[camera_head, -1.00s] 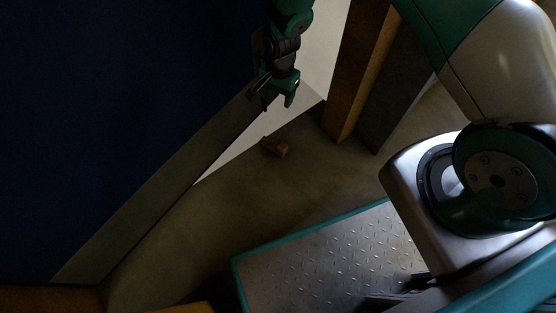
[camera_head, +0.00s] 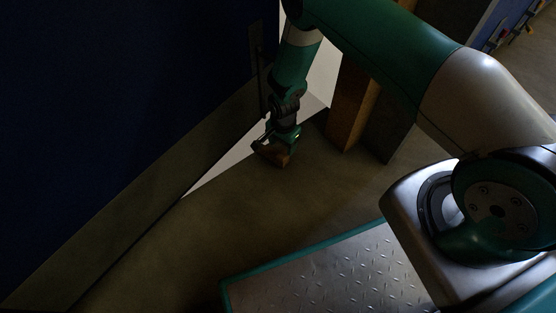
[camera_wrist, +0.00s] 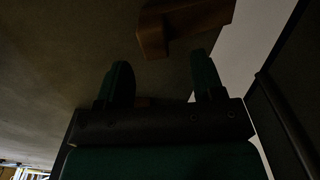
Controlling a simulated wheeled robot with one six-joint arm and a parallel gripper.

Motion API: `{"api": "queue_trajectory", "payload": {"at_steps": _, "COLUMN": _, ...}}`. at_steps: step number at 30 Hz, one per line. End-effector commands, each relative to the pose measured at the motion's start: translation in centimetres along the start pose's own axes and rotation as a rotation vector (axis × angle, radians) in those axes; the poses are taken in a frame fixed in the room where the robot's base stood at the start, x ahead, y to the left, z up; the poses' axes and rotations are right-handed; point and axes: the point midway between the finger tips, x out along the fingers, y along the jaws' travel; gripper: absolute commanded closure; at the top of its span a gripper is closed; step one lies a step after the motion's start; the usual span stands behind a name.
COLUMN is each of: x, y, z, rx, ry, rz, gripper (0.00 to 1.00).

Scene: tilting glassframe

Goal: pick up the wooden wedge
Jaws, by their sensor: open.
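The wooden wedge (camera_head: 279,159) is a small brown block on the floor, close to the foot of the dark blue panel. My gripper (camera_head: 275,146) is low over it in the head view and hides part of it. In the wrist view the wedge (camera_wrist: 180,24) lies at the top, beyond the tips of my two green fingers (camera_wrist: 160,72). The fingers are apart, with nothing clearly held between them. I cannot tell whether a finger touches the wedge.
The large dark blue panel (camera_head: 110,110) with its grey lower edge (camera_head: 120,220) stands on the left. A pale triangular patch (camera_head: 225,168) lies beside it. A wooden post (camera_head: 351,110) stands right of my gripper. The floor (camera_head: 230,220) in front is clear.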

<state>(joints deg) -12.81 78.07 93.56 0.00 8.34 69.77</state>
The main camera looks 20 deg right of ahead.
Motion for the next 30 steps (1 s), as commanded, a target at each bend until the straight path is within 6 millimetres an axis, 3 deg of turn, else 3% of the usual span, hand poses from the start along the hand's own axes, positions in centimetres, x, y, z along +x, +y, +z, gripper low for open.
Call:
{"api": "queue_trajectory", "payload": {"at_steps": 5, "x": 1.2, "y": 0.2, "z": 0.2, "rx": -0.001, "ry": 0.000, "rz": 0.001, "gripper": 0.38}}
{"api": "queue_trajectory", "payload": {"at_steps": 13, "x": 5.0, "y": 0.6, "z": 0.6, "rx": 0.000, "ry": 0.000, "rz": 0.000, "gripper": 0.38}}
{"api": "queue_trajectory", "payload": {"at_steps": 22, "x": 5.2, "y": 0.6, "z": 0.6, "rx": 0.000, "ry": 0.000, "rz": 0.000, "gripper": 0.38}}
{"api": "queue_trajectory", "payload": {"at_steps": 29, "x": 5.2, "y": 0.6, "z": 0.6, "rx": 0.000, "ry": 0.000, "rz": 0.000, "gripper": 0.91}}
{"api": "queue_trajectory", "payload": {"at_steps": 30, "x": 5.2, "y": 0.6, "z": 0.6, "rx": 0.000, "ry": 0.000, "rz": 0.000, "gripper": 0.93}}
